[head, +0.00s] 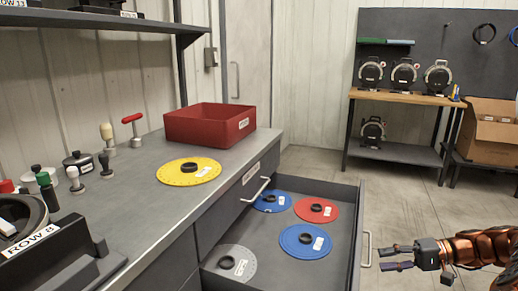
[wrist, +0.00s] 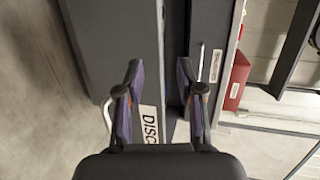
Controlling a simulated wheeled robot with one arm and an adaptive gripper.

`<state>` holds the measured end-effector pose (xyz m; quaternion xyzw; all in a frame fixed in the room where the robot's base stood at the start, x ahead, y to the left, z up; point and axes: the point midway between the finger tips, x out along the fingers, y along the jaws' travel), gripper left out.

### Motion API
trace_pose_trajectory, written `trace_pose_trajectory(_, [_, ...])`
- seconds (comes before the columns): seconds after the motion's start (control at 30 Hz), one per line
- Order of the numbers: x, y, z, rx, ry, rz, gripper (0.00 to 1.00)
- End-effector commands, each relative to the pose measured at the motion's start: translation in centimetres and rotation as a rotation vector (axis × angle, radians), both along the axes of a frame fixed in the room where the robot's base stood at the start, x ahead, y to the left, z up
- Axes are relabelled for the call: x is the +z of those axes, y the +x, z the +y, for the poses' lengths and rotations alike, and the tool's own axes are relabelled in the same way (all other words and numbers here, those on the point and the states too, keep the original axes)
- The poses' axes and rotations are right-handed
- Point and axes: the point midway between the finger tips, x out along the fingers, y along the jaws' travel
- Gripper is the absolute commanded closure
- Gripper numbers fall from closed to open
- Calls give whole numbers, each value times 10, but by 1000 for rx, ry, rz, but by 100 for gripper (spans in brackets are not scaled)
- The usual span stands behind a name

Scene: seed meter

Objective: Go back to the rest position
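My gripper (head: 386,258) is at the lower right of the head view, just outside the open drawer (head: 340,229) and close to its handle (head: 367,249). In the wrist view my gripper (wrist: 158,72) has its two fingers apart with nothing between them. Behind the fingers there, a white label reading "DISC" (wrist: 149,124) shows partly, on the drawer front.
The drawer holds two blue discs (head: 306,241) (head: 271,202), a red disc (head: 316,209) and a grey one (head: 228,263). A yellow disc (head: 189,172) and red bin (head: 211,123) are on the counter (head: 145,205). Open floor (head: 400,195) lies right of the drawer.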

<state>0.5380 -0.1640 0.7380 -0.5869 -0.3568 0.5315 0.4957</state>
Motion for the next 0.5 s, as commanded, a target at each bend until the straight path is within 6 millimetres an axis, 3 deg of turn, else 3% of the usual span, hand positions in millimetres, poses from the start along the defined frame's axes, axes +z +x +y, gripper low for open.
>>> trace_pose_trajectory(0.03, [24, -3, 19, 36, -12, 8, 63])
trace_pose_trajectory(0.1, [45, -8, 42, 79, -36, 25, 63])
trace_pose_trajectory(0.27, [84, -26, 91, 166, -107, 65, 63])
trace_pose_trajectory(0.5, [133, -67, 153, 282, -245, 120, 63])
